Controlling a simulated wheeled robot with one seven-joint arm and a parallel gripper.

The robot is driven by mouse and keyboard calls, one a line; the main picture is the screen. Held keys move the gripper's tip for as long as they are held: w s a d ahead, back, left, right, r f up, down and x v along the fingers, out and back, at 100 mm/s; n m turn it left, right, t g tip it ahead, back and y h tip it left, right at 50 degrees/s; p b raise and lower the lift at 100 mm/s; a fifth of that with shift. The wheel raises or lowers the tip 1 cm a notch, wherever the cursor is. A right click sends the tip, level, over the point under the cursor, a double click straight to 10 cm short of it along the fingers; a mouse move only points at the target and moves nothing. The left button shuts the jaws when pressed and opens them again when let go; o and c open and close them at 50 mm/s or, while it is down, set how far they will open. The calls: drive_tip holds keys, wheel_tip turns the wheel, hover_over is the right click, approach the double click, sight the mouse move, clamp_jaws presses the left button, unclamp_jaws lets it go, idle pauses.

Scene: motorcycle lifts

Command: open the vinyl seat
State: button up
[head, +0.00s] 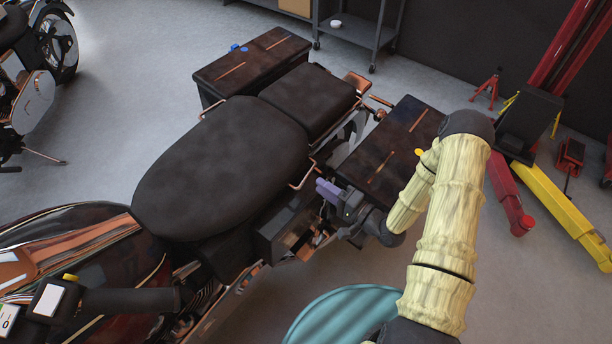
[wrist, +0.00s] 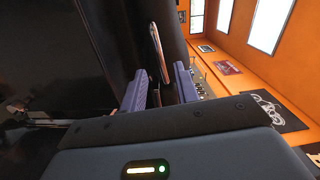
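The dark vinyl seat (head: 225,165) of the motorcycle lies flat in the head view, with a smaller dark rear pad (head: 308,100) behind it. A thin copper-coloured rail (head: 303,176) runs along the seat's near right edge. My gripper (head: 328,190) is low beside that edge, close to the rail. In the wrist view its two purple fingers stand apart, and the rail (wrist: 160,55) shows in line with the gap between them. I cannot tell whether the rail is between the fingertips or just beyond them. The dark surface at left in the wrist view is too dim to make out.
Dark side cases (head: 250,65) flank the rear pad; the right one (head: 405,135) is close to my arm. The tank (head: 80,260) and handlebar grip (head: 130,300) are at lower left. A teal round object (head: 340,315) is below. Red and yellow lift gear (head: 560,200) stands at right.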

sight(306, 175)
drive_tip(key=x, duration=0.6)
drive_tip(key=shift+w+a, duration=0.2)
drive_tip(key=shift+a, duration=0.15)
clamp_jaws()
